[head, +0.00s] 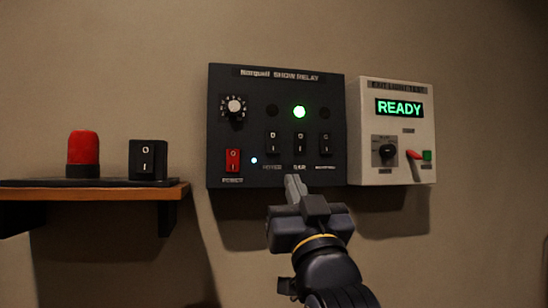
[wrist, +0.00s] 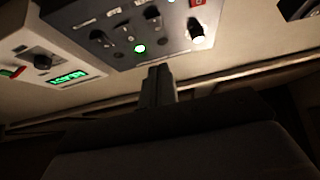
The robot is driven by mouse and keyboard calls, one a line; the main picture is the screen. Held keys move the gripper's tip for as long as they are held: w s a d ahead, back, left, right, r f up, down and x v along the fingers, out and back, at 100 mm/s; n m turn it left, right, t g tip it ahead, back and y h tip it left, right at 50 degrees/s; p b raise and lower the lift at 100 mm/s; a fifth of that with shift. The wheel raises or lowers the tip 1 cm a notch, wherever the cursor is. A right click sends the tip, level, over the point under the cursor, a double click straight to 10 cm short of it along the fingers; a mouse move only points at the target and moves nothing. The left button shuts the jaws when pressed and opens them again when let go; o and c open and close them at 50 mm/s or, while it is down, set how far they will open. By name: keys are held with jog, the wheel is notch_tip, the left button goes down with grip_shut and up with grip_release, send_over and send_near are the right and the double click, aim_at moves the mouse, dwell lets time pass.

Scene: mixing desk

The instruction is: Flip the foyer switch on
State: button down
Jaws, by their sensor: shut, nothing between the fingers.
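The dark relay panel (head: 240,90) on the wall carries three black rocker switches in a row: a left one (head: 272,141), a middle one (head: 299,142) and a right one (head: 325,143). Their small labels are too blurred for me to tell surely which reads foyer. The lamp above the middle switch (head: 299,112) is lit green; the lamps above the other two are dark. My gripper (head: 293,180) is shut and empty, its tip in front of the panel's lower edge, below the middle switch. In the wrist view, the shut fingers (wrist: 158,72) point towards the panel (wrist: 85,18).
The panel also has a red power switch (head: 233,160), a small blue-white light and a dial (head: 234,106). A pale box (head: 405,135) showing READY, with a knob and red lever, adjoins it. A shelf (head: 150,192) at left holds a red-capped object (head: 84,150) and a black switch (head: 147,160).

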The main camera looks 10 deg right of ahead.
aim_at(273, 146)
jog(key=shift+w, duration=0.1)
jog(key=p+x, duration=0.2)
jog(key=x, duration=0.2)
jog(key=f+p+x, duration=0.1)
jog(key=p+x, duration=0.1)
jog(key=x, duration=0.2)
jog(key=w+p+x, duration=0.1)
jog(key=p+x, duration=0.1)
jog(key=x, duration=0.2)
jog(key=shift+w+f+p, duration=0.15)
jog(key=shift+f+p, duration=0.05)
jog(key=shift+p, duration=0.1)
jog(key=shift+w+f, duration=0.15)
jog(key=shift+w, duration=0.3)
jog(key=shift+f, duration=0.1)
